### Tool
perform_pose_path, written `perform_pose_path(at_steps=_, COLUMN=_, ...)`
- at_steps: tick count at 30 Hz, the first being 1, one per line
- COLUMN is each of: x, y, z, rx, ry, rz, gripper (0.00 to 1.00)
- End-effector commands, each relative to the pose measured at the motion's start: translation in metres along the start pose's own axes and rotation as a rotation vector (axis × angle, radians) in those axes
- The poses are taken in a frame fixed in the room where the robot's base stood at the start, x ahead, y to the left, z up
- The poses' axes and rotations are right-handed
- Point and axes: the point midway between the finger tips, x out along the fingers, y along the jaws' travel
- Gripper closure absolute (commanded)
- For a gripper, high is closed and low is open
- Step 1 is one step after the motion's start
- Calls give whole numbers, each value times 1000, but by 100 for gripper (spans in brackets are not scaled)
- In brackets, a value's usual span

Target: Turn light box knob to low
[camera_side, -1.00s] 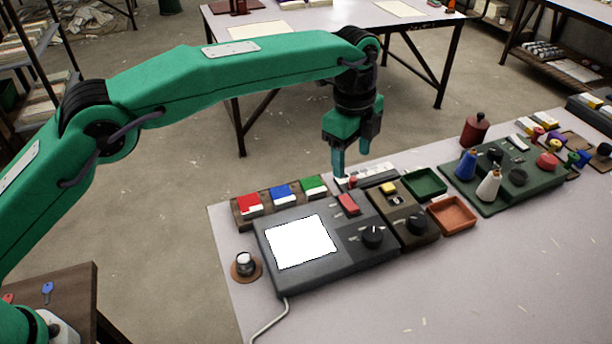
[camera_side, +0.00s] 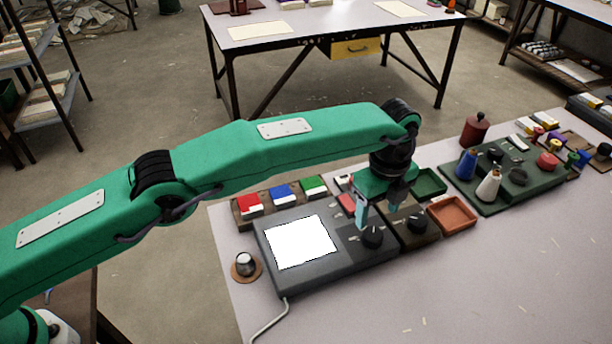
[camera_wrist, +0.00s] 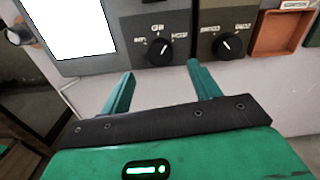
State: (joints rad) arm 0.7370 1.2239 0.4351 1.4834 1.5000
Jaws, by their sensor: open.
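The light box (camera_side: 285,284) is a dark grey box on the bench, with a bright white lit panel (camera_side: 301,241). Its black round knob (camera_side: 373,237) stands right of the panel. The knob also shows in the wrist view (camera_wrist: 160,51), its white pointer tilted up and slightly right; the labels around it are too blurred to read. My gripper (camera_side: 377,213) is open and empty, low over the box's right part near the knob. In the wrist view the two green fingertips (camera_wrist: 160,69) sit apart, below and either side of the knob, not gripping it.
A brown box (camera_side: 412,243) with a similar black knob (camera_wrist: 227,45) stands close on the right. Beyond are an orange tray (camera_side: 452,213) and a green tray (camera_side: 428,182). A small round knob (camera_side: 245,265) sits left of the light box. The front right bench is clear.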

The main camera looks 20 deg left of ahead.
Motion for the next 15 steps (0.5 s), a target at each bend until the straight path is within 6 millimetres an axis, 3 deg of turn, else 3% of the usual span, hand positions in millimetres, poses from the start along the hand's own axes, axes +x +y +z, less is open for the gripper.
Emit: perform_pose_path(at_steps=15, x=58, y=0, z=0, rx=-1, ry=0, rz=0, gripper=38)
